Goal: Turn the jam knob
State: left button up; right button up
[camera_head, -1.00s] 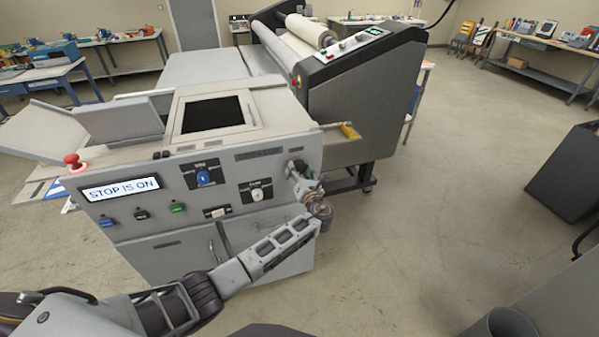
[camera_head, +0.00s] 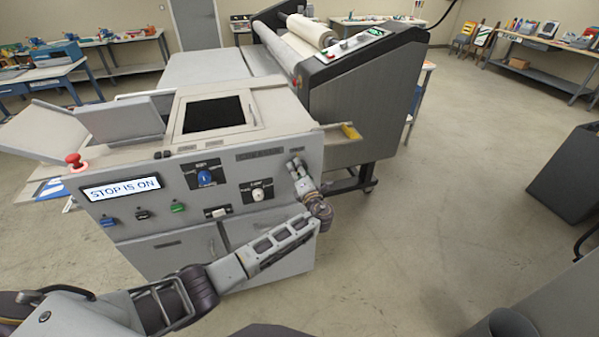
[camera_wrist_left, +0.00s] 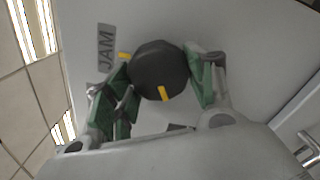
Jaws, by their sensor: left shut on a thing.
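The jam knob (camera_wrist_left: 158,66) is a dark round knob with a yellow pointer mark, in the left wrist view. The JAM label (camera_wrist_left: 106,48) is beside it on the grey panel, with a small yellow mark near the knob's edge. My left gripper (camera_wrist_left: 158,78) has its green-padded fingers on both sides of the knob, shut on it. My right gripper is not in view.
The grey machine (camera_head: 130,225) has a display (camera_head: 121,188) reading STOP IS ON, a red stop button (camera_head: 74,160), a blue knob (camera_head: 204,177) and a white knob (camera_head: 258,195). A large laminator (camera_head: 345,95) stands behind.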

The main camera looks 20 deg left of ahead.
pick_arm(q)
jog(key=shift+s+f, duration=0.1)
jog(key=shift+f, duration=0.15)
jog(key=o, duration=0.7)
jog(key=shift+o, duration=1.4)
jog(key=shift+r, duration=0.15)
jog(key=shift+d, duration=0.1)
jog(key=v, duration=1.1)
jog(key=shift+s, duration=0.35)
jog(key=shift+d, duration=0.15)
